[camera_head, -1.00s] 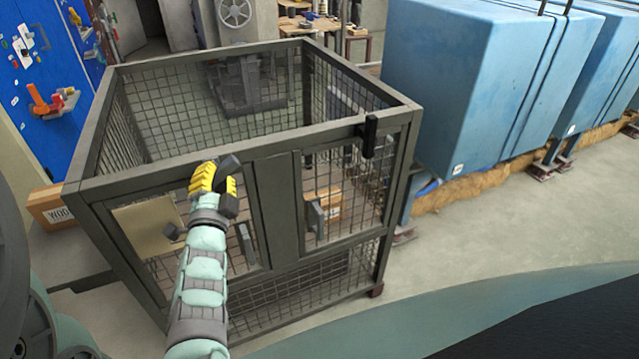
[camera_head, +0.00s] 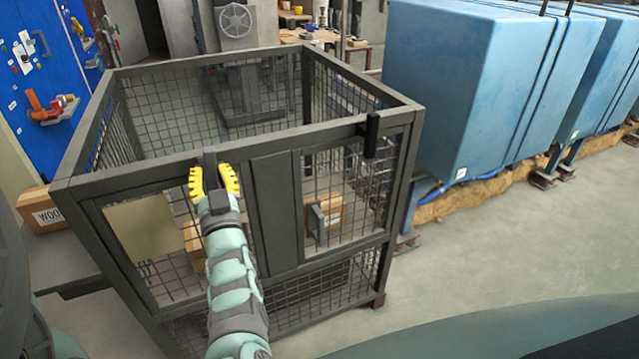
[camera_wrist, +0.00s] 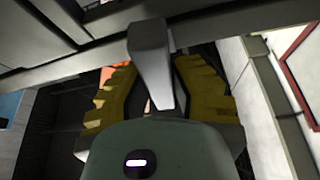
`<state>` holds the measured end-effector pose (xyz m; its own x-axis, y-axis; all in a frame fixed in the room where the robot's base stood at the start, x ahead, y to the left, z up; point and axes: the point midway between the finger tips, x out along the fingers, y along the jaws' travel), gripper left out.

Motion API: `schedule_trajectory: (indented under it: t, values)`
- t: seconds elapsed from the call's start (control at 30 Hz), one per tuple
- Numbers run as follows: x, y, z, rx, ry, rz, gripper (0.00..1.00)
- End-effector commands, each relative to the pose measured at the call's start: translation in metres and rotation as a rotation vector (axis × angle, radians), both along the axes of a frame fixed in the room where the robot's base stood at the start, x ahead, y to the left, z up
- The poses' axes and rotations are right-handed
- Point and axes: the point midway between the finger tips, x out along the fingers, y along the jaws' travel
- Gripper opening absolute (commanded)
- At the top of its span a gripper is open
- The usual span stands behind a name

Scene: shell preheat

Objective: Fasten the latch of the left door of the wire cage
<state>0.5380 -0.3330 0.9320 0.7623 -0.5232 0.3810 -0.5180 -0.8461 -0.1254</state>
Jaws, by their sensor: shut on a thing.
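The wire cage (camera_head: 150,178) has a dark metal frame with mesh panels. Its left door (camera_head: 262,262) is level with the front frame, as far as I can see. The left door's latch (camera_head: 209,157) is a dark grey bar at the top front rail, between my yellow fingertips. In the wrist view the latch (camera_wrist: 150,65) runs from the rail down between both fingers. My gripper (camera_head: 214,180) is shut on it. The latch's lower part is hidden by the gripper in the head view, and my arm covers part of the left door.
The right door's dark latch (camera_head: 371,135) hangs down from the top rail. A handle (camera_head: 316,222) sits on the right door. Cardboard boxes are inside the cage and one (camera_head: 42,210) is at the left. Large blue blocks (camera_head: 470,90) stand to the right. Floor at the right front is clear.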

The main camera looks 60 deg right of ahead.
Motion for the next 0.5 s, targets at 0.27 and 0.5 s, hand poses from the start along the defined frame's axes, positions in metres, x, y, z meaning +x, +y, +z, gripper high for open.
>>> schedule_trajectory:
  t: [0.27,0.5]
  values:
    - [0.0006,-0.0004,-0.0049,-0.087,0.071,-0.001,0.00]
    - [0.0006,-0.0003,-0.0050,-0.113,0.088,-0.001,0.00]
